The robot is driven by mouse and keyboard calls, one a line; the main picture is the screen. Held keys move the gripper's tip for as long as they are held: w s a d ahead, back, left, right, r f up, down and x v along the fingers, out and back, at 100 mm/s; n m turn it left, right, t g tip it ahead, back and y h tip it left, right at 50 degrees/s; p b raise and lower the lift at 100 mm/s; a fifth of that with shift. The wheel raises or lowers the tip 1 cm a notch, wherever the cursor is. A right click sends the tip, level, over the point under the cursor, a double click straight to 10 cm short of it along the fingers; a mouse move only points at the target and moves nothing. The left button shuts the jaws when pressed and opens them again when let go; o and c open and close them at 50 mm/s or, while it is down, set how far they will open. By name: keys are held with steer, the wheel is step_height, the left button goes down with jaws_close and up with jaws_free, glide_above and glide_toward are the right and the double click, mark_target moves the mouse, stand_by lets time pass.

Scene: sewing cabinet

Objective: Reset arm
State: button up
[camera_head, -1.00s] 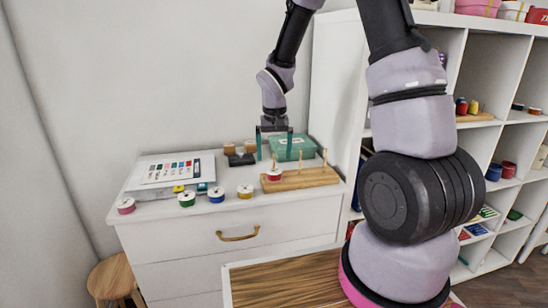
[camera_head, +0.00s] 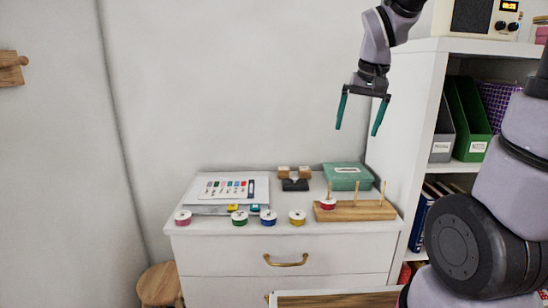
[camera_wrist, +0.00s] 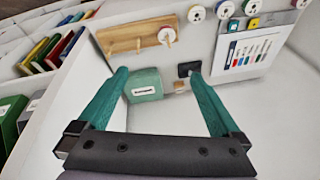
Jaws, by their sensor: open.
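My gripper (camera_head: 360,117) is open and empty, with two teal fingers spread apart. It hangs in the air well above the white cabinet (camera_head: 215,259), in front of the wall and left of the shelf unit. In the wrist view my gripper (camera_wrist: 160,92) shows both fingers wide apart with nothing between them. Beyond them lie the green box (camera_wrist: 144,85) and the wooden peg rack (camera_wrist: 138,36), neither touched. On the cabinet top, the peg rack (camera_head: 355,211) has a red spool (camera_head: 327,204) on its left peg.
Pink (camera_head: 183,217), green (camera_head: 239,218), blue (camera_head: 268,217) and yellow (camera_head: 297,217) spools stand along the cabinet's front edge. A colour chart (camera_head: 228,189) lies behind them. A white shelf unit (camera_head: 408,130) stands close on the right.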

steer(key=s+d+r+t, duration=0.1)
steer(key=s+r, duration=0.2)
steer(key=s, duration=0.3)
steer(key=s+d+r+m+t+y, duration=0.1)
steer(key=s+r+t, duration=0.1)
steer(key=s+r, duration=0.2)
steer(key=s, duration=0.3)
steer(key=shift+s+d+r+t, duration=0.15)
steer(key=shift+r+t, duration=0.1)
steer(key=shift+t, duration=0.05)
